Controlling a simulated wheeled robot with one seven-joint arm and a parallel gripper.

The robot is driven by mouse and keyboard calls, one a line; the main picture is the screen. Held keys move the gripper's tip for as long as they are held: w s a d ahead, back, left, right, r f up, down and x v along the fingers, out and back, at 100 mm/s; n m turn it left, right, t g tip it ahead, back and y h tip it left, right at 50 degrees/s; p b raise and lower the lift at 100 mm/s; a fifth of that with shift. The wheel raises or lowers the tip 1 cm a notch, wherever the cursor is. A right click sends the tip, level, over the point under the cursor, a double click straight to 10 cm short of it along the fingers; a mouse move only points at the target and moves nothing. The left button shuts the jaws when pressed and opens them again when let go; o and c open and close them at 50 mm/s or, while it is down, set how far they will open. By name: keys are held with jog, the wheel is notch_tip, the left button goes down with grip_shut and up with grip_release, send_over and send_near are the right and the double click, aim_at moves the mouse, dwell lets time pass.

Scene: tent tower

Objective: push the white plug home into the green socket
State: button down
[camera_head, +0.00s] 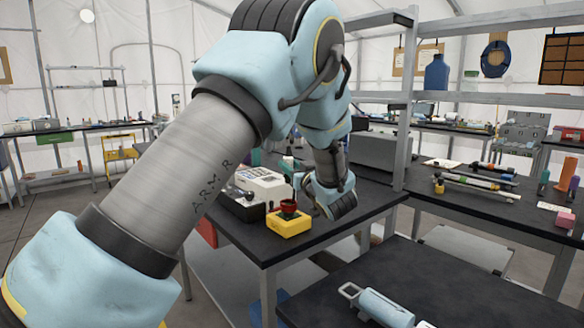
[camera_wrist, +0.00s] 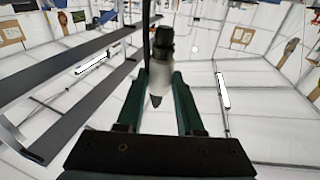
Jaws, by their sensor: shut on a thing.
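In the wrist view, my gripper (camera_wrist: 159,72) has two dark green fingers closed on the sides of a white, tapering body (camera_wrist: 161,80), which appears to be the white plug. A dark end tops it, and a small dark tip shows at its lower end between the fingers. In the head view, my arm's wrist end (camera_head: 335,198) is low over the dark workbench, right of a yellow box. The fingers and the plug cannot be made out there. I cannot identify the green socket in either view; my arm covers part of the bench.
A yellow box (camera_head: 288,224) with a dark red cup-like top stands at the workbench's (camera_head: 305,240) front corner. A white device (camera_head: 262,183) is behind it. A shelf post (camera_head: 406,110) rises right of my arm. A nearer dark table (camera_head: 470,285) has much bare surface.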

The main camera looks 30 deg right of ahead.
jog(key=shift+f, duration=0.1)
jog(key=shift+f+b, duration=2)
jog(key=shift+f, duration=0.8)
jog(key=shift+f+b, duration=1.05)
jog(key=shift+f, duration=0.4)
jog(key=shift+c, duration=2.3)
grip_release()
jog(key=s+b, duration=0.2)
jog(key=s, duration=0.8)
jog(key=shift+s+a+f, duration=0.25)
jog(key=shift+s+f, duration=0.15)
jog(key=shift+f, duration=0.05)
